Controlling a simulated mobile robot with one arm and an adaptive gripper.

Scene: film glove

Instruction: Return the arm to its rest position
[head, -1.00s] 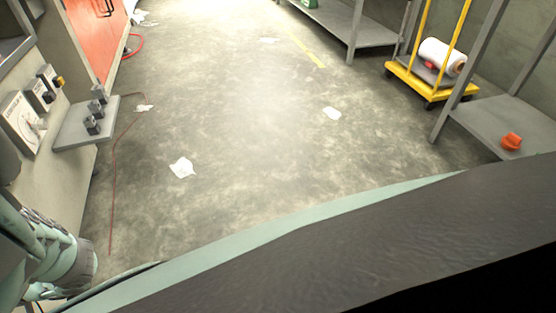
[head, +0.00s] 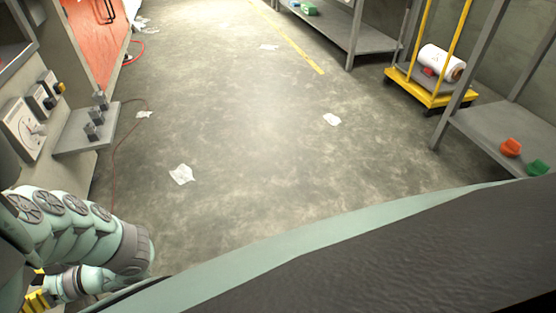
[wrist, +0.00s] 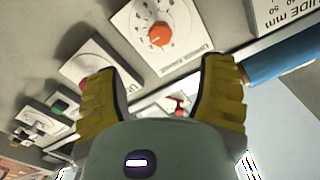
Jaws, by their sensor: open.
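My gripper (wrist: 158,72) shows in the wrist view with its two yellow fingers spread apart and nothing between them. Beyond the fingers is a grey panel with a white dial plate (wrist: 188,22) and an orange-red knob (wrist: 158,34). I cannot tell the exact gap between fingers and panel. In the head view my pale green arm is folded at the lower left, below the machine's control panel. Yellow parts show at the lower left edge, partly cut off.
A machine with a dial (head: 22,130) and a shelf of grey knobs (head: 75,142) stands at the left. A yellow cart (head: 432,92) carries a white roll (head: 440,62). A grey shelf (head: 490,125) at right holds orange (head: 511,147) and green (head: 538,168) pieces. The middle floor is clear except for scraps.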

